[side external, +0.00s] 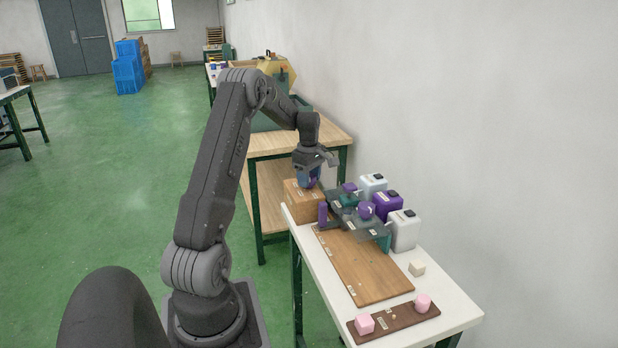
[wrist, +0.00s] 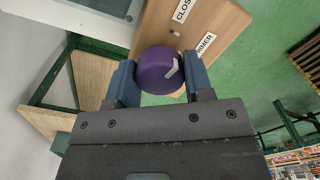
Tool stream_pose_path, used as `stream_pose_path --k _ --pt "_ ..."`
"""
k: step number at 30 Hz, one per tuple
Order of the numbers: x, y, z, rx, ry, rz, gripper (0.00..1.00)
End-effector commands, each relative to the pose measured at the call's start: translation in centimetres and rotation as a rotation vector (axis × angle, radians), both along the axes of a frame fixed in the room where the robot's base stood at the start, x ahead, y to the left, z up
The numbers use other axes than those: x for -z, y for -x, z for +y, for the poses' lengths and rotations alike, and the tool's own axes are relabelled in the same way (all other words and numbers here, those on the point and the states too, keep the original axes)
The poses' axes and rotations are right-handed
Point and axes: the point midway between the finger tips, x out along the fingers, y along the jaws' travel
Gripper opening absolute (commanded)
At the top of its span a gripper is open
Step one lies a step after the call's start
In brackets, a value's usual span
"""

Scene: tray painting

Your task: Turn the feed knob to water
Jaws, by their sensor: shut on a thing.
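My gripper (wrist: 162,78) has its blue fingers shut on a round purple knob (wrist: 160,70), one on each side. The knob's white pointer mark slants to the upper right, roughly toward a white label (wrist: 203,45) ending in "RMER". A second label (wrist: 183,10) starts with "CLOS". No label reading water shows. In the side view my gripper (side external: 309,183) points down at the wooden box (side external: 304,205) at the bench's far end, with the knob mostly hidden between the fingers.
Beside the box stands a dark grey fixture (side external: 350,226) with another purple knob (side external: 367,210). White and purple jugs (side external: 404,230) line the wall side. A wooden board (side external: 365,268) lies in front.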

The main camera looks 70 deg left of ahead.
Motion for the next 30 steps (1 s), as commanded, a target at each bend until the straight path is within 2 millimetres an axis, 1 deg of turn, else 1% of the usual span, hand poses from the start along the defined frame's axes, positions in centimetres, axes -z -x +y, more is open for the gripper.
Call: stream_pose_path --k 30 --pt "-0.12 -0.02 0.02 0.960 -0.002 -0.001 0.23"
